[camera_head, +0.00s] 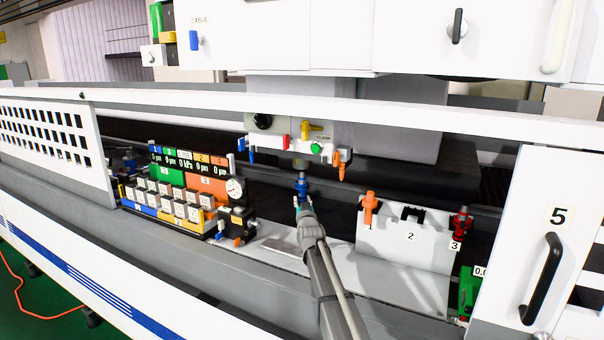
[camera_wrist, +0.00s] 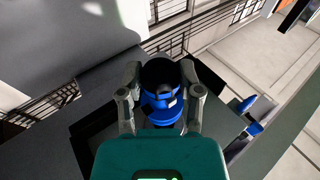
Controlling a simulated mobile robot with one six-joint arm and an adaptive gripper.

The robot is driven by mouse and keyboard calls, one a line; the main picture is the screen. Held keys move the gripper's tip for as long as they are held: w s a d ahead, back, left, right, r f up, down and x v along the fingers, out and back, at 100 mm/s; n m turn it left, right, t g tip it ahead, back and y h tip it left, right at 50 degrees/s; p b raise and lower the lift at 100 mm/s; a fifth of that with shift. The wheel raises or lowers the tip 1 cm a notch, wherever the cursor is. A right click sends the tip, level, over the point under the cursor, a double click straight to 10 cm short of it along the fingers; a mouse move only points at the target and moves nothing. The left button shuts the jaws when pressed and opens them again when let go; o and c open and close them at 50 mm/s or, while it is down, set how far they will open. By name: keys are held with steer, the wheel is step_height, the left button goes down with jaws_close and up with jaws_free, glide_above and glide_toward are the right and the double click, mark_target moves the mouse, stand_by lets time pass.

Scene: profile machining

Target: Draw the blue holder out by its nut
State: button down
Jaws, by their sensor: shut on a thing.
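The blue holder (camera_head: 302,188) stands upright below the grey spindle head (camera_head: 275,129); I cannot tell whether its top is still inside the head. My gripper (camera_head: 303,206) reaches up from below and is shut around the holder's lower part. In the wrist view, the two fingers of my gripper (camera_wrist: 161,96) lie on either side of the blue holder (camera_wrist: 166,112), which shows a dark round part and a blue collar. The fingers and the gripper body partly hide the nut.
A green button (camera_head: 316,148) and yellow lever (camera_head: 313,131) sit on the head. At right, a white rack (camera_head: 410,252) has an orange holder (camera_head: 370,207) at 1, an empty slot at 2 and a red holder (camera_head: 461,222) at 3. A display panel (camera_head: 190,172) stands left.

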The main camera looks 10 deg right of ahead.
steer(key=shift+f+b, duration=0.45)
stand_by(0.7)
